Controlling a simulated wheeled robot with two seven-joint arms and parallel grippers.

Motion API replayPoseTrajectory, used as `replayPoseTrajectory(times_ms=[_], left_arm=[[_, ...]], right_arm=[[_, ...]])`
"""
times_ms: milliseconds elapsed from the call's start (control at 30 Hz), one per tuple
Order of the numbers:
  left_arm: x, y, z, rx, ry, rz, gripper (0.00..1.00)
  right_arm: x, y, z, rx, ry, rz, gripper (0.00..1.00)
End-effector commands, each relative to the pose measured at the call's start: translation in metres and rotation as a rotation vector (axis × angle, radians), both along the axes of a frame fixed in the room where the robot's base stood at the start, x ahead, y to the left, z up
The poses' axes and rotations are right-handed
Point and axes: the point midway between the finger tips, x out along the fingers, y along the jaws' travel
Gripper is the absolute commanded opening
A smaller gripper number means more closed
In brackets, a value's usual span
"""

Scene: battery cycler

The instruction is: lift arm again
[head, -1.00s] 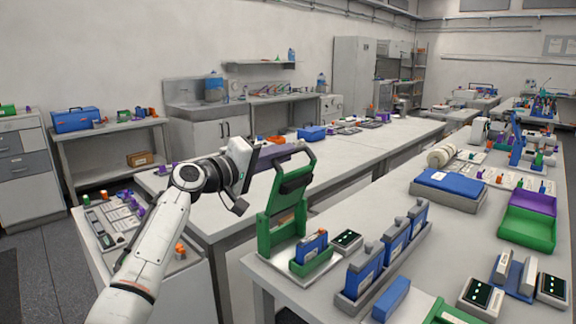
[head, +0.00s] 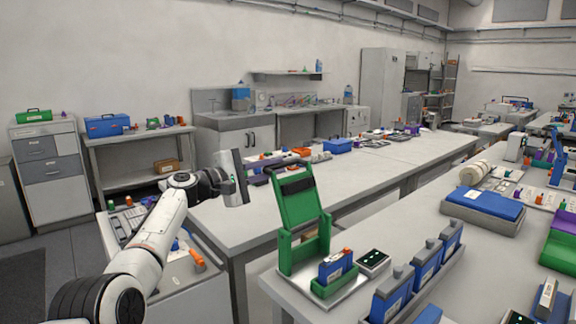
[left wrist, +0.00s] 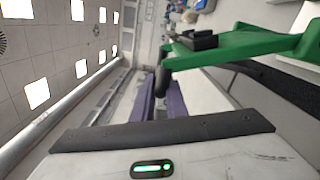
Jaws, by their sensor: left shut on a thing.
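The green lever arm (head: 297,203) of the press fixture stands raised and tilts slightly left above its green base (head: 291,262). A black clamp block sits on it. A blue cell (head: 331,267) with an orange terminal stands in the green holder below. My left gripper (head: 266,173) comes in from the left and is shut at the top handle of the arm; the head view partly hides the contact. The left wrist view shows the green arm (left wrist: 235,48) at upper right, its dark handle bar between my purple fingers (left wrist: 162,98). My right gripper is out of view.
A small black display box (head: 373,262) stands right of the fixture. A grey rack (head: 392,312) with several blue cells is at the front right. A long white bench (head: 235,225) lies behind, with free room on its top.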

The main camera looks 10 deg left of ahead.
Motion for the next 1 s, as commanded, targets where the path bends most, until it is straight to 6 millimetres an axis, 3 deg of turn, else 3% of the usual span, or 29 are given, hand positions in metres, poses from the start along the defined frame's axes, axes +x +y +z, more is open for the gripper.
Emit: replayPoseTrajectory(times_ms=[200, 600, 633, 733, 1000], left_arm=[[-0.0001, 0.0102, -0.0036, -0.032, 0.024, 0.008, 0.00], [-0.0002, 0.0120, -0.0047, -0.036, 0.028, 0.010, 0.00], [-0.0002, 0.0120, -0.0047, -0.036, 0.028, 0.010, 0.14], [-0.0002, 0.0120, -0.0048, -0.035, 0.029, 0.010, 0.31], [-0.0003, 0.0121, -0.0049, -0.034, 0.028, 0.009, 0.31]], right_arm=[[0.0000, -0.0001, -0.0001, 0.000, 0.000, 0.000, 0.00], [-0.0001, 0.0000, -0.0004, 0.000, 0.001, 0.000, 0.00], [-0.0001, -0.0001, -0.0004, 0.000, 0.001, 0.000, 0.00], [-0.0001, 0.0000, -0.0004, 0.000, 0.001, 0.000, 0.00], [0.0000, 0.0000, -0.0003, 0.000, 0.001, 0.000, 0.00]])
